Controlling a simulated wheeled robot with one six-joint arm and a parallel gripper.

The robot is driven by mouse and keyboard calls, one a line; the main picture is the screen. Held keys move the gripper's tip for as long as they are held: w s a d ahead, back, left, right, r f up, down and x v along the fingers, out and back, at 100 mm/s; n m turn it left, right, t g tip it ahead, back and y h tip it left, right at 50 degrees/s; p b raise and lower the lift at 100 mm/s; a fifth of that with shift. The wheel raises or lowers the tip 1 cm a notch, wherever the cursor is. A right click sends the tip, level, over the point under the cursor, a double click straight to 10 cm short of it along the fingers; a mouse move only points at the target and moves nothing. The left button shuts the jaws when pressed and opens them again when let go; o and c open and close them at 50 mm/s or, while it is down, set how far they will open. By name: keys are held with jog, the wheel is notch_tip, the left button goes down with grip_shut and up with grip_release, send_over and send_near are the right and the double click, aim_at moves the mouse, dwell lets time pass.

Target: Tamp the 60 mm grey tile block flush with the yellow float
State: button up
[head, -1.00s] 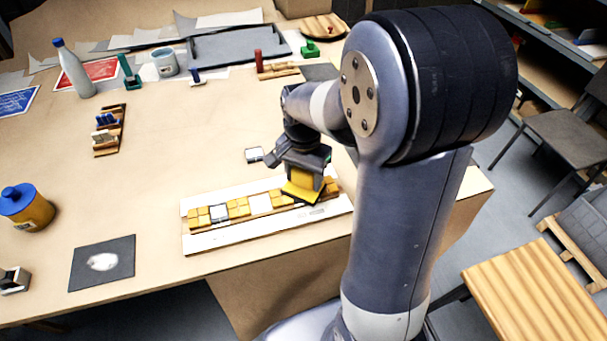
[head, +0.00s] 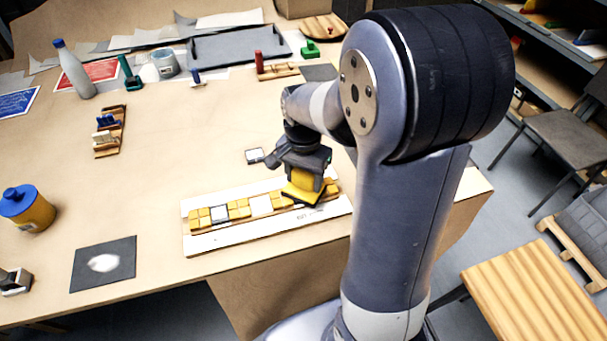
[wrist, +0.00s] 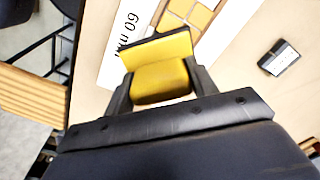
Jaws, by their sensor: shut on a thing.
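My gripper (wrist: 160,88) is shut on the yellow float (wrist: 158,50), with a finger on each side of its yellow handle. In the head view the yellow float (head: 302,192) is over the right part of the mosaic panel (head: 200,243), a white strip board with a row of yellow and white or grey tile blocks. I cannot tell whether the float touches the tiles. A grey-white tile block with a dark edge (head: 220,214) sits in the row's left part. Whatever is under the float is hidden.
A small dark-edged white block (head: 254,156) lies behind the panel; it also shows in the wrist view (wrist: 279,57). A dark mat (head: 103,264) and a yellow jar with blue lid (head: 27,208) are at left. The table between is clear.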

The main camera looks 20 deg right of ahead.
jog(key=shift+r+p, duration=2.4)
jog(key=shift+r, duration=0.95)
jog(key=shift+w, duration=0.1)
jog(key=shift+f, duration=0.1)
